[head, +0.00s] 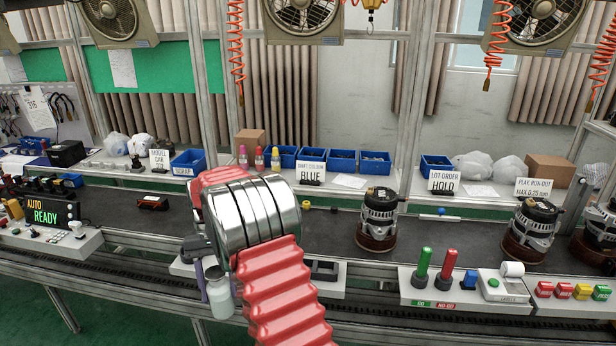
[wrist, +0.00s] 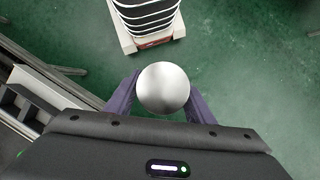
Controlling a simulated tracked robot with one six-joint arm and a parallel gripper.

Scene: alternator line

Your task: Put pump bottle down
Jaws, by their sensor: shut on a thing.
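The pump bottle (head: 220,301) is a pale grey cylinder, partly hidden behind my red arm in the head view. In the wrist view its round silvery end (wrist: 163,88) sits between two purple fingers. My gripper (head: 212,281) is shut on the bottle and holds it at the front edge of the line. The wrist view shows green floor around the bottle, with no support visible under it. The pump itself cannot be made out.
A white front shelf (head: 190,268) is partly hidden behind my arm; a dark tray (head: 324,270) stands on it. To the right are green and red cylinders (head: 422,268) and a label printer (head: 503,284). Alternators (head: 378,222) stand on the dark conveyor (head: 450,245).

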